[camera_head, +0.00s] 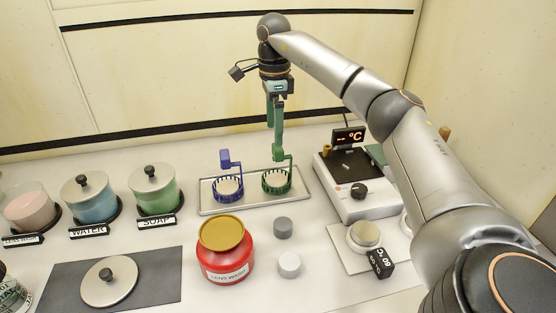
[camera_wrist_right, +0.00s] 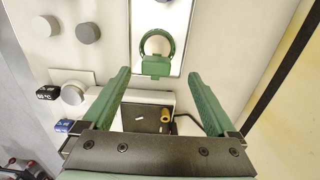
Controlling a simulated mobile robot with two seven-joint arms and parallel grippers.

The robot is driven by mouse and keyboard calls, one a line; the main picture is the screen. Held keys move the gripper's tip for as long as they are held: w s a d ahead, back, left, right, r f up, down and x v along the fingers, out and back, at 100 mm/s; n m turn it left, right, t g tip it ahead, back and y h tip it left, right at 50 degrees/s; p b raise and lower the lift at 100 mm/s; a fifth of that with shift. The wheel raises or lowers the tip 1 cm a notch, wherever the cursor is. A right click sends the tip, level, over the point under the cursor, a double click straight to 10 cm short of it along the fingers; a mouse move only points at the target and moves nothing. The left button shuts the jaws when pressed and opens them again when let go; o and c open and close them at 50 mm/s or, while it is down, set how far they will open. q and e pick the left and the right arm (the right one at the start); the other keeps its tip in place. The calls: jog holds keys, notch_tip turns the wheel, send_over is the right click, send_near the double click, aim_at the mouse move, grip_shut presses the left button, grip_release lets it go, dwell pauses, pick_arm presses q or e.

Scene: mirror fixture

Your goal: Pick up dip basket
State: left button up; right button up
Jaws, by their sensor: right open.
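Two dip baskets stand on a shallow metal tray (camera_head: 297,198): a blue one (camera_head: 228,187) on the left and a green one (camera_head: 276,183) on the right, each with an upright handle. My right gripper (camera_head: 275,142) reaches down over the green basket, fingers pointing down and open. In the right wrist view, the green basket's round rim (camera_wrist_right: 157,42) and block-like handle top (camera_wrist_right: 155,67) show ahead, between the lines of the two open fingertips (camera_wrist_right: 158,74). Nothing is visibly held. I cannot tell whether a finger touches the handle. My left gripper is not in view.
Lidded jars (camera_head: 155,190) stand at left. A red jar (camera_head: 226,264) and two small grey cylinders (camera_head: 283,227) are in front. A dark mat (camera_head: 150,290) holds a lid.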

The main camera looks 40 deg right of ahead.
aim_at(275, 149)
notch_tip(275, 149, down, 6)
jog(key=shift+s+f, duration=0.15)
jog(key=shift+f, duration=0.05)
jog(key=shift+s+d+f, duration=0.15)
jog(key=shift+f, duration=1.25)
jog(key=shift+s+d+f, duration=0.1)
jog(key=shift+s+f, duration=0.05)
jog(key=shift+f, duration=1.2)
jog(key=shift+c, duration=0.2)
jog(key=c, duration=1.3)
jog(key=shift+c, duration=0.6)
jog(key=shift+r, duration=0.15)
